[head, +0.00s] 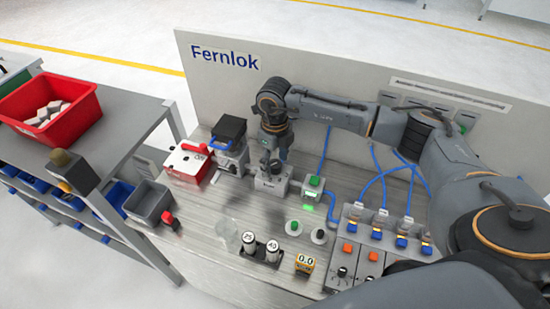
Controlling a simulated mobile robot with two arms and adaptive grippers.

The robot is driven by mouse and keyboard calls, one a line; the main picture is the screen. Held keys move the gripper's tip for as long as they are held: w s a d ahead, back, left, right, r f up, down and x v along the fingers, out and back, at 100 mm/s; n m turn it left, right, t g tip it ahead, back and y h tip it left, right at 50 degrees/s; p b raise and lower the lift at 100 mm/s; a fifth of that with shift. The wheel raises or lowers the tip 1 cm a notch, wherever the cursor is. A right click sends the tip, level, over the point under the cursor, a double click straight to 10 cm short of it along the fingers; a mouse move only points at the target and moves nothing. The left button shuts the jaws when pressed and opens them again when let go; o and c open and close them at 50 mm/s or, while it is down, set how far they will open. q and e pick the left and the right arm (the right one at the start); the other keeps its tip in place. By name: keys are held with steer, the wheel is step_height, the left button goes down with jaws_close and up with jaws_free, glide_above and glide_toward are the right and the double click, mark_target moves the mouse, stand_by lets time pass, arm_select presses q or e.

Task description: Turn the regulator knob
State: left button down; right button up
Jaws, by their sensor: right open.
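My right arm reaches in from the right across the bench. Its gripper (270,166) points down over a small grey block (270,183) near the back of the bench. The gripper is open, but its fingers are small and dark here. They appear close to the top of the block; I cannot tell whether they touch it. No knob stands out clearly as the regulator knob; one may be hidden under the gripper. Small dark knobs (342,272) show on the grey control panel at the front right. My left gripper is out of view.
The metal bench (225,205) has a tall back panel (215,85). A red box (187,163) stands left of the gripper. A green-lit unit (313,187), blue hoses, weights (262,247) and a yellow display (305,264) reading 0.0 crowd the right and front.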

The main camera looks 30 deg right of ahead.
steer(key=c, duration=1.2)
steer(key=shift+o, duration=0.2)
steer(key=shift+f+n+b, duration=0.2)
steer(key=shift+n+b, duration=0.6)
steer(key=shift+b, duration=0.3)
steer(key=n+b, duration=0.5)
steer(key=shift+r+n+b, duration=0.15)
steer(key=shift+n+b, duration=1.75)
steer(key=shift+n, duration=0.3)
steer(key=o, duration=1.2)
steer(key=shift+c, duration=0.2)
steer(key=shift+r, duration=0.15)
